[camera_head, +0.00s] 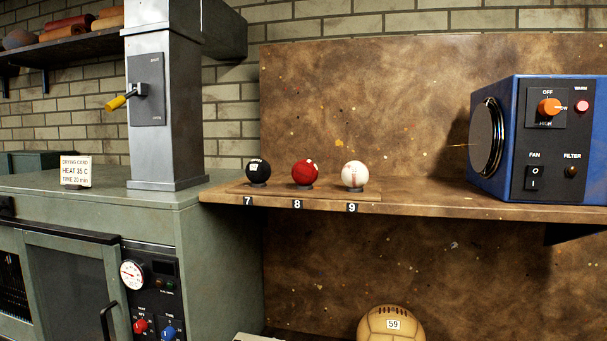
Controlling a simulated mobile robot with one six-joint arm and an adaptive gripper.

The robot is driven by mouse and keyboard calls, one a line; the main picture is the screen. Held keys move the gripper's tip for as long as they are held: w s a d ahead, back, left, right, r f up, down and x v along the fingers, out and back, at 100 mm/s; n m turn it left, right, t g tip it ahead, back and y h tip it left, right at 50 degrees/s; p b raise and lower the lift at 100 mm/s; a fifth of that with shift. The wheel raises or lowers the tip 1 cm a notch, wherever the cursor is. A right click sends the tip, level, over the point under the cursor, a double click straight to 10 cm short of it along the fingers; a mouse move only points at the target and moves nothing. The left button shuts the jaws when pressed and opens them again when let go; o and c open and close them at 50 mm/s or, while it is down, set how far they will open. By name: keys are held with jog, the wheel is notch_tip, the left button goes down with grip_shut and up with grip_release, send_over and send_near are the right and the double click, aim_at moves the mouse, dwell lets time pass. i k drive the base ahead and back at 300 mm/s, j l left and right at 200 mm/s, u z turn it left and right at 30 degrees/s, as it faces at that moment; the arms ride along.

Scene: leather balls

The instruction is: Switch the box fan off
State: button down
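The box fan (504,130), a blue box with a black control face and a round dark outlet on its left side, stands on the brown shelf at the right. Its face carries an orange knob (549,107) among the marks OFF, LOW and HIGH; the knob partly covers LOW, and its exact setting is hard to tell. Below it is a black rocker switch (535,178) labelled FAN, marked O above I; which side is pressed in is unclear. The WARM lamp (582,106) glows pinkish red, and the FILTER lamp (572,172) looks dark. My gripper is out of view.
Black, red and white balls sit on a board (336,192) along the shelf (425,201), numbered 7, 8, 9. At left stand a green cabinet (225,245) with dials and a grey column (167,155) with a yellow lever. A tan ball (390,328) lies below. Shelf space before the fan is narrow.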

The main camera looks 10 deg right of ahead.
aim_at(534, 173)
jog(key=z, duration=1.4)
